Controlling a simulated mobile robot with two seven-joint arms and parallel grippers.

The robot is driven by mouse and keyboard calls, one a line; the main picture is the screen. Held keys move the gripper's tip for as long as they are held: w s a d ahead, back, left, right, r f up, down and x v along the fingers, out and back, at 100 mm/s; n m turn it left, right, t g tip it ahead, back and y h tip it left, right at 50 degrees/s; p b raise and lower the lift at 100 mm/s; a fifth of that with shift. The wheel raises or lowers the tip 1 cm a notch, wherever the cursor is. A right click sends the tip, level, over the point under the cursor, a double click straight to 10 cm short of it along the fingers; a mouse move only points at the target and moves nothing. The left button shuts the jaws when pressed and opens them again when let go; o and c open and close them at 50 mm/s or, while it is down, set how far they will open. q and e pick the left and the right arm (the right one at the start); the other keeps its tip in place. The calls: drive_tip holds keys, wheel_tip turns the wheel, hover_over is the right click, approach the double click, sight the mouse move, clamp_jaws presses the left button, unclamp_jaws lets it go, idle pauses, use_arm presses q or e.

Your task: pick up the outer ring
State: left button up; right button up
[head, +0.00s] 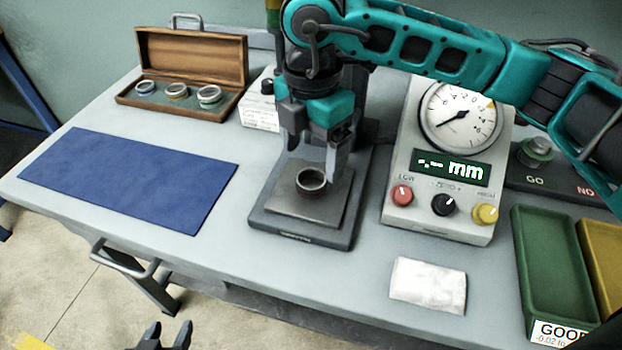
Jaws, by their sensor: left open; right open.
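The outer ring (311,190), a small dark grey metal ring, lies flat on the square grey plate (292,208) of the gauge stand. My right gripper (314,158) points down just above and behind the ring, with its fingers apart. In this view one finger is to the left of the ring's top and the other overlaps its right side. I cannot tell whether they touch it. My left gripper (168,336) is open and empty at the bottom edge, in front of the bench.
A wooden case (192,50) with several rings stands at the back left. A blue mat (130,180) lies bare at left. A dial gauge box (437,216), white cloth (428,285), green GOOD tray (552,262) and yellow tray (602,250) are on the right.

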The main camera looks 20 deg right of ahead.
sight(310, 172)
drive_tip(key=f, duration=0.5)
drive_tip(key=shift+w+a+f, duration=0.1)
drive_tip(key=shift+w+f, duration=0.2)
drive_tip(key=shift+f, duration=0.05)
drive_tip(key=c, duration=1.3)
